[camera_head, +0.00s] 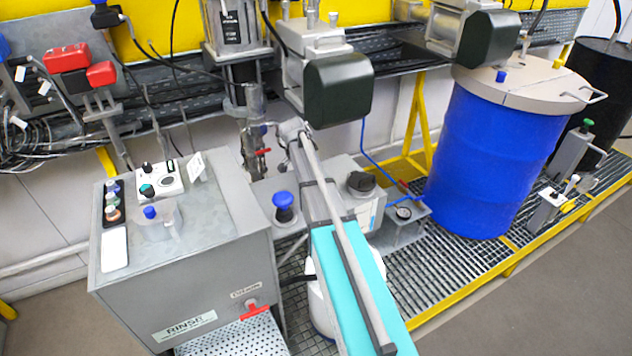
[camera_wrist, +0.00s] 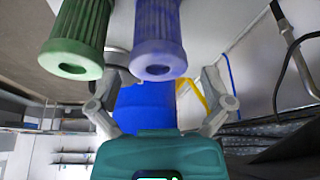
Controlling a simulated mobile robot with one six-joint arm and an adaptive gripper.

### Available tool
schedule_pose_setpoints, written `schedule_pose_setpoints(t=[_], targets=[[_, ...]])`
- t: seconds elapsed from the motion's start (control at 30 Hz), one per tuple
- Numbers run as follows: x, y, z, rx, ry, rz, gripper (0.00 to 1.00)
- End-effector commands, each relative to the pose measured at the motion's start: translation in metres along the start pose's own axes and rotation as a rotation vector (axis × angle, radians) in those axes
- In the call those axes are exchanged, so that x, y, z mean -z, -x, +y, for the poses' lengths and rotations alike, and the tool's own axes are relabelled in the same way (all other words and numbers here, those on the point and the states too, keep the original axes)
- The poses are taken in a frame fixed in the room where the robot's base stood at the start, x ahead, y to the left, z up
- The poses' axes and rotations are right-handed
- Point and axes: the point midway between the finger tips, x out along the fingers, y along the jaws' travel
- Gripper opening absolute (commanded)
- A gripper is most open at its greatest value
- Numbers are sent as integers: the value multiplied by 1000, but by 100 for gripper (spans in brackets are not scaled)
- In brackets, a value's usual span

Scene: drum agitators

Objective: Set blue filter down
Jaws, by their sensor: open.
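The blue filter (camera_wrist: 159,35) is a ribbed, violet-blue cylinder at the top middle of the wrist view, its round end with a central hole facing me. My gripper (camera_wrist: 165,74) is open. Its grey fingers stand left and right of the blue filter's near end, with gaps visible on both sides. I cannot tell how deep the filter sits between them. A similar green filter (camera_wrist: 77,38) is beside it on the left, apart from it. The filters' far ends are cut off by the frame. I cannot make out either filter in the head view.
A grey cabinet labelled RINSE (camera_head: 185,270) stands at left, with a beaker (camera_head: 158,222) and small bottles on top. A blue drum (camera_head: 490,160) stands on grating at right. Dark-capped machine heads (camera_head: 338,88) overhang the middle. Open floor lies at lower right.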

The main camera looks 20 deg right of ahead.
Motion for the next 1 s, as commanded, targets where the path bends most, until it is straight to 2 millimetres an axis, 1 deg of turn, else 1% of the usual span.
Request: schedule_pose_setpoints(t=[0.27,0.73,0.9,1.0], targets=[[0,-7,0,0,-1,0,100],[-1,-44,2,-1,-1,0,100],[0,-52,2,-1,-2,0,100],[0,-53,2,-1,-2,0,100]])
